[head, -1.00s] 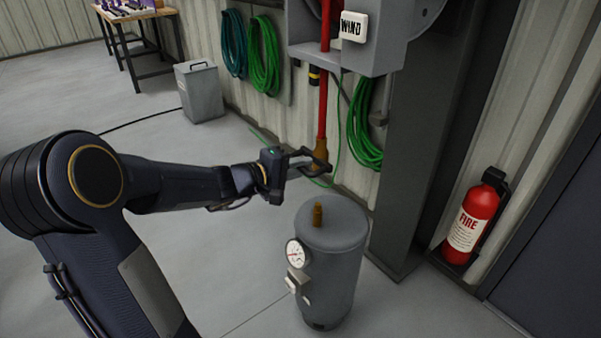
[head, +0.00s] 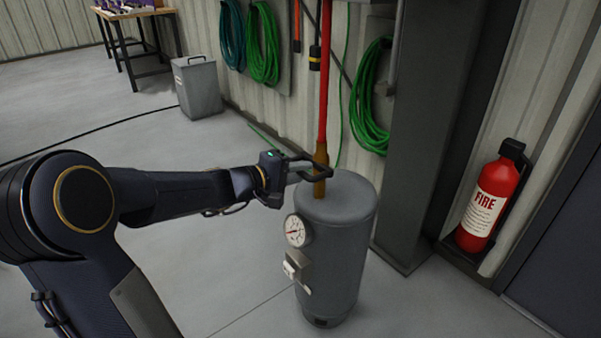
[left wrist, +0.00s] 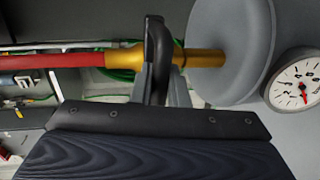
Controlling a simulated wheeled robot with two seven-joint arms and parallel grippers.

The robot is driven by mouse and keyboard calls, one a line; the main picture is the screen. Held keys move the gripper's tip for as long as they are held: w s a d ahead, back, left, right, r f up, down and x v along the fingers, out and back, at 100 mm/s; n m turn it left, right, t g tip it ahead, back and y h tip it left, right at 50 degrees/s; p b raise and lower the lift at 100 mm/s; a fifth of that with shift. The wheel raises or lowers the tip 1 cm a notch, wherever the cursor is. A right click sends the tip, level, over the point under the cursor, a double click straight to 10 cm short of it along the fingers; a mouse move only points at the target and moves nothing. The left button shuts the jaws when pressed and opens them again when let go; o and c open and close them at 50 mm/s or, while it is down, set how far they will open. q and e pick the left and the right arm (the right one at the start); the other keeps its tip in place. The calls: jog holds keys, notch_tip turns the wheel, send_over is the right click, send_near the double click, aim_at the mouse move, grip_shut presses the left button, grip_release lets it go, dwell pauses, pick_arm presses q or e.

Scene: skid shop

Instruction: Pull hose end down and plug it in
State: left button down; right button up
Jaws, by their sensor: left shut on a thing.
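The red hose (head: 324,90) hangs down from above and ends in a brass fitting (head: 321,157). My left gripper (head: 318,172) is shut on this hose end, just above the top of the grey tank (head: 338,250). The brass stub on the tank top (head: 318,189) stands directly under the hose end. In the left wrist view the hose (left wrist: 40,61) lies across the picture, with the brass fitting (left wrist: 122,57) between the fingers and in line with the stub (left wrist: 206,58). The fingers hide the joint, so I cannot tell whether it is fully seated. My right gripper is not in view.
The tank carries a pressure gauge (head: 296,230) on its front. A grey post (head: 420,130) and a fire extinguisher (head: 490,200) stand to the right. Green hose coils (head: 371,100) hang on the wall behind. The floor at left holds a grey bin (head: 198,88).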

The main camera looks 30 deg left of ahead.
pick_arm(q)
jog(key=shift+f, duration=0.1)
jog(key=c, duration=1.5)
grip_release()
jog(key=p+v, duration=0.1)
jog(key=v, duration=0.7)
jog(key=shift+p, duration=0.4)
